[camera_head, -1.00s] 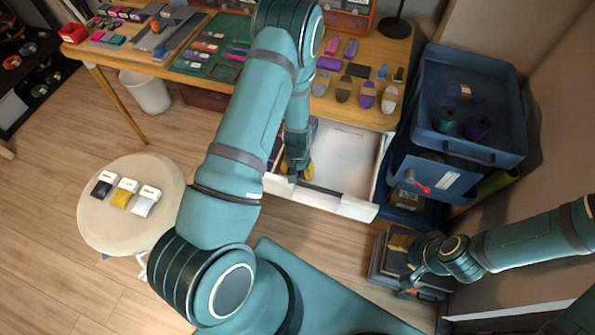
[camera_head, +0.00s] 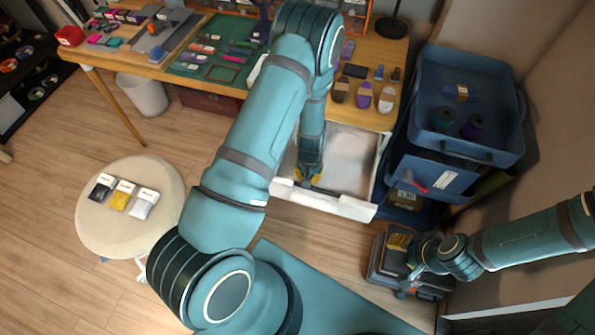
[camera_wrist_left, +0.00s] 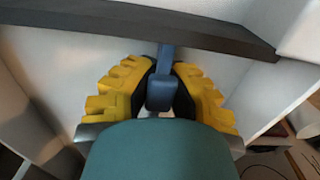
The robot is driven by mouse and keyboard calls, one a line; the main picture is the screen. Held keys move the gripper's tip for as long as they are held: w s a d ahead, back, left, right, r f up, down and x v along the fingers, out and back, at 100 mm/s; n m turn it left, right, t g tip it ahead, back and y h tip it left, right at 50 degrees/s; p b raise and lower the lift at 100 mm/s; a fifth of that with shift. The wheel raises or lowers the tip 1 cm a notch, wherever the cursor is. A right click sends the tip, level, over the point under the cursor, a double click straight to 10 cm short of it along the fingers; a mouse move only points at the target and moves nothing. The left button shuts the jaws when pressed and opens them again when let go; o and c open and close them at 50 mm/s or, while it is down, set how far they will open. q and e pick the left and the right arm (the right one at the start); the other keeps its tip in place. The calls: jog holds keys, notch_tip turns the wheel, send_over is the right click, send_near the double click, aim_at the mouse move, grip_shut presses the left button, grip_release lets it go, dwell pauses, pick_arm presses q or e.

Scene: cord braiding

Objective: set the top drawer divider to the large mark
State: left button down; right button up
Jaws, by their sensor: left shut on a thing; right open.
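The white drawer (camera_head: 345,207) is pulled out below the workbench. My left gripper (camera_head: 308,176) reaches down into it, partly hidden by my own arm. In the left wrist view its yellow fingers (camera_wrist_left: 160,90) are shut on a blue tab (camera_wrist_left: 164,70). The tab joins a dark bar, the drawer divider (camera_wrist_left: 130,20), which spans the white drawer (camera_wrist_left: 60,62). I cannot make out a large mark in either view. My right gripper (camera_head: 411,264) is open and apart from the drawer, at the lower right beside a dark case.
The workbench (camera_head: 365,112) above the drawer carries brushes, a green mat (camera_head: 225,45) and small parts. A blue bin (camera_head: 470,150) stands close on the drawer's right. The dark case (camera_head: 385,262) is on the floor. A round stool (camera_head: 110,220) with three packets stands left.

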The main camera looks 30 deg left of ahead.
pick_arm(q)
jog(key=d, duration=0.3)
jog(key=w+d, duration=0.1)
jog(key=d, duration=0.3)
jog(key=w+d, duration=0.1)
jog(key=d, duration=0.2)
jog(key=shift+w+d, duration=0.25)
jog(key=c, duration=0.8)
grip_release()
jog(key=shift+c, duration=0.2)
notch_tip(320, 180, up, 12)
jog(key=shift+r, duration=0.1)
